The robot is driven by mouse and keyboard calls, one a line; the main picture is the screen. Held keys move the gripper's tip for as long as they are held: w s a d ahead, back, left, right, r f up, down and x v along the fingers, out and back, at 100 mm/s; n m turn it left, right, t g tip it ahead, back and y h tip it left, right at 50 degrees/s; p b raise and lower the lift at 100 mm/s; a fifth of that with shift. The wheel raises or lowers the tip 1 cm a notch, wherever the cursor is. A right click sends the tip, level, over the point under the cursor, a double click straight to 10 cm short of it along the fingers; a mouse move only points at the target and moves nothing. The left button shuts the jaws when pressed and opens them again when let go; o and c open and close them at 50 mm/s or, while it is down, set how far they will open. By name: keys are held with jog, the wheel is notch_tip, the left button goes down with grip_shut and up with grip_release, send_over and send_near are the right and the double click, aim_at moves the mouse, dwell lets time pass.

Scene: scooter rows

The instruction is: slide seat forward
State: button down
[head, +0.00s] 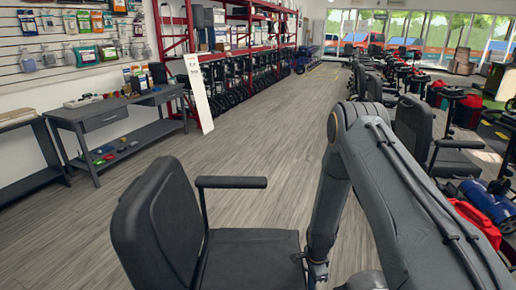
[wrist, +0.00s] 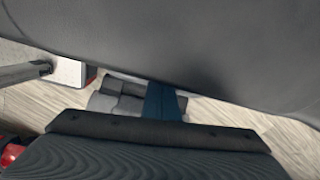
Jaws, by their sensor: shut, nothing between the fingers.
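The scooter seat shows in the head view at bottom centre, with a black backrest (head: 158,225), a flat cushion (head: 250,262) and a raised left armrest (head: 231,182). The seat's right side is partly hidden behind my arm, which bends down there. My gripper's fingers show in neither view. In the wrist view a smooth dark grey surface fills the top, close to the camera. A ribbed dark surface with a straight edge (wrist: 160,130) fills the bottom. I cannot tell which seat parts these are. A blue part (wrist: 161,102) and grey blocks lie between them.
A grey workbench (head: 120,115) with small items stands at left, with red shelving (head: 250,35) behind. More scooters with black seats (head: 413,122) line the right. A white board (head: 198,92) leans by the bench. The wood floor (head: 270,130) between the rows is clear.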

notch_tip(320, 180, up, 14)
jog(key=p, duration=0.7)
jog(key=shift+r+p, duration=0.15)
jog(key=shift+p, duration=0.15)
dwell(0.5)
jog(key=s+r+n, duration=0.3)
jog(key=r+n, duration=0.1)
jog(key=r, duration=0.7)
jog(key=s+r+n, duration=0.3)
jog(key=r+n, duration=0.1)
jog(key=r, duration=0.7)
jog(key=s+r+n+t, duration=0.1)
jog(key=s+r+n, duration=0.7)
jog(key=s+r, duration=0.4)
jog(key=shift+s+a+n, duration=0.25)
jog(key=shift+s+n, duration=0.05)
jog(key=shift+s, duration=0.7)
jog(key=shift+r, duration=0.1)
